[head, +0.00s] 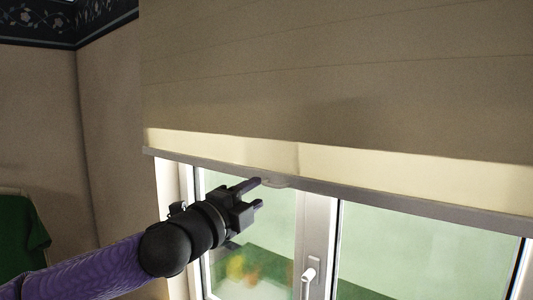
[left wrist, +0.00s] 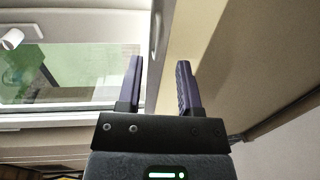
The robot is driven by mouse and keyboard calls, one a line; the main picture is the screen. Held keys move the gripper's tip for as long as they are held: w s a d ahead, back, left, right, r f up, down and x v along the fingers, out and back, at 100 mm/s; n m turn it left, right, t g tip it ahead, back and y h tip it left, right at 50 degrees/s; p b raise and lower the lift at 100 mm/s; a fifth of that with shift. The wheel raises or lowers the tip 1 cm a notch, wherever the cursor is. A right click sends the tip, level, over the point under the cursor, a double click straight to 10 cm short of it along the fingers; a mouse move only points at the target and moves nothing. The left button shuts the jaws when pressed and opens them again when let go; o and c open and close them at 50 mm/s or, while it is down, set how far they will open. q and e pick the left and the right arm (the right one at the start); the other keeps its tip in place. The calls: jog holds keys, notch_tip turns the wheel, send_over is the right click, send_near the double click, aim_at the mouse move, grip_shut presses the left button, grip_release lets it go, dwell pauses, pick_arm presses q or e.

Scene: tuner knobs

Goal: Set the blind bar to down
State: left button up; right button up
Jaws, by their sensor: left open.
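The blind bar (head: 400,206) is a long grey rail along the lower edge of the beige blind (head: 350,80). It crosses the upper part of the window, with a small tab (head: 278,182) on its underside. My left gripper (head: 258,192) is open, just below the bar and beside the tab, its upper finger overlapping the tab's left end in the head view. In the left wrist view, the open fingers (left wrist: 160,82) lie either side of the bar's strip in the picture, with nothing visibly gripped. Whether a finger touches the bar cannot be told. My right gripper is not in view.
The window frame (head: 318,235) has a white handle (head: 308,275) below the bar; it also shows in the left wrist view (left wrist: 12,39). A green cloth (head: 20,235) hangs at the lower left. Bare wall (head: 110,110) is left of the blind.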

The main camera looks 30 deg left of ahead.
aim_at(269, 186)
pick_arm(q)
jog(key=w, duration=0.1)
jog(key=w+p, duration=0.2)
jog(key=shift+w+d+r, duration=0.2)
jog(key=shift+w+r, duration=0.15)
jog(key=shift+w, duration=0.05)
jog(key=shift+w+d+f, duration=0.1)
jog(key=shift+w, duration=0.2)
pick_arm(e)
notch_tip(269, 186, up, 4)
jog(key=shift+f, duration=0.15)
pick_arm(q)
grip_shut()
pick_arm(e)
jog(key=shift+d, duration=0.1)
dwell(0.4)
